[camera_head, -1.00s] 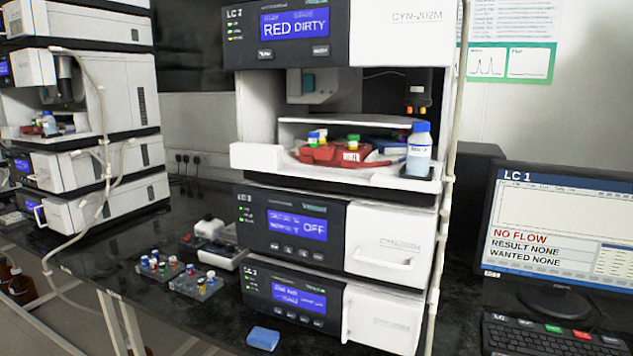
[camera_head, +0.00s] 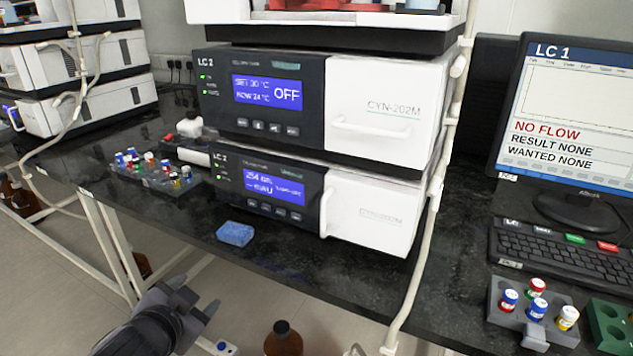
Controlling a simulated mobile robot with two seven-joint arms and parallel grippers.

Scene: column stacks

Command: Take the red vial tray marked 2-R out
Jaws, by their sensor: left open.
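Only the lower edge of a red tray (camera_head: 292,4) shows, at the top of the view inside the open bay of the LC 2 stack. Its mark and its vials are cut off by the frame edge. My left gripper (camera_head: 197,296) is dark grey, open and empty, low in the view. It appears in front of the bench and well below the bay. My right gripper is not in view.
A blue sponge (camera_head: 235,234) lies on the black bench (camera_head: 300,262) before the stack. A grey vial rack (camera_head: 157,178) stands left, another (camera_head: 530,312) at right by the keyboard (camera_head: 560,250). A brown bottle (camera_head: 283,340) is below. A white tube (camera_head: 436,190) runs beside the stack.

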